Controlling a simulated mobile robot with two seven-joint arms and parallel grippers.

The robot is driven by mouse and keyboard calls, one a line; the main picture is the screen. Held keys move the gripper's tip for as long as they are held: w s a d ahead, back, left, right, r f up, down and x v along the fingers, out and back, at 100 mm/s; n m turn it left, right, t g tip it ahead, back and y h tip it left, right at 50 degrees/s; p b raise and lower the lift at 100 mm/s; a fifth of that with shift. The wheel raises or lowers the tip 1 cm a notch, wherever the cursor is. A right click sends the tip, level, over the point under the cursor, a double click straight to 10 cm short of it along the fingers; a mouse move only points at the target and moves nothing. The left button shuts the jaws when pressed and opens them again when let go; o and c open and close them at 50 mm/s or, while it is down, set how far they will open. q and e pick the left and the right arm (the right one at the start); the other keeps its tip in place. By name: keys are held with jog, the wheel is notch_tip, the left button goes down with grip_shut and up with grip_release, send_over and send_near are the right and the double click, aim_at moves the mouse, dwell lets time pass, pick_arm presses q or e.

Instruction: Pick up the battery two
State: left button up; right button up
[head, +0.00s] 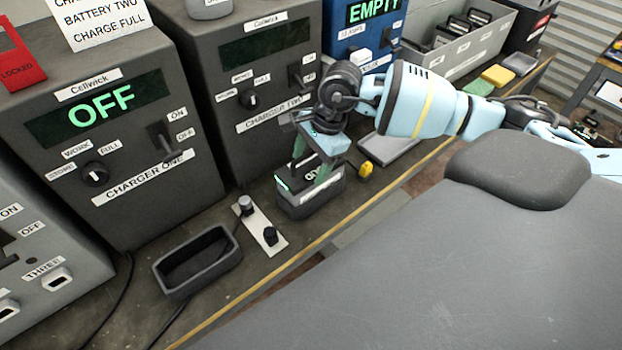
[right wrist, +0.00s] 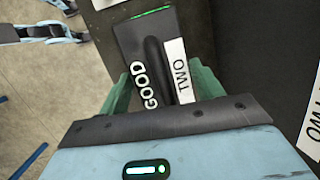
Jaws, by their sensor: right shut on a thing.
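Battery two (head: 284,184) is a dark block with a lit green strip, at the grey cradle (head: 312,205) in front of charger two (head: 268,75). In the right wrist view, battery two (right wrist: 135,38) carries the labels "GOOD" and "TWO". My right gripper (head: 312,166) reaches down over it with green fingers. In the right wrist view, the right gripper (right wrist: 163,88) has a finger on each side of the battery's raised handle and is shut on it. I cannot tell whether the battery is clear of the cradle.
An empty dark cradle (head: 168,284) stands in front of charger one (head: 120,130), which reads "OFF". A small plate with two knobs (head: 260,228) lies between the cradles. A yellow knob (head: 366,170) and a grey pad (head: 390,148) are to the right. The bench edge runs close by.

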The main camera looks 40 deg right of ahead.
grip_shut()
jog(key=shift+w+r, duration=0.1)
jog(key=shift+r, duration=0.6)
notch_tip(320, 180, up, 8)
jog(key=p, duration=0.3)
jog(key=shift+f, duration=0.2)
pick_arm(q)
jog(key=w+r+t, duration=0.1)
jog(key=w+r, duration=0.2)
jog(key=r, duration=0.1)
jog(key=shift+w+a+r, duration=0.3)
jog(key=shift+w+a, duration=0.1)
pick_arm(e)
jog(key=shift+r, duration=0.85)
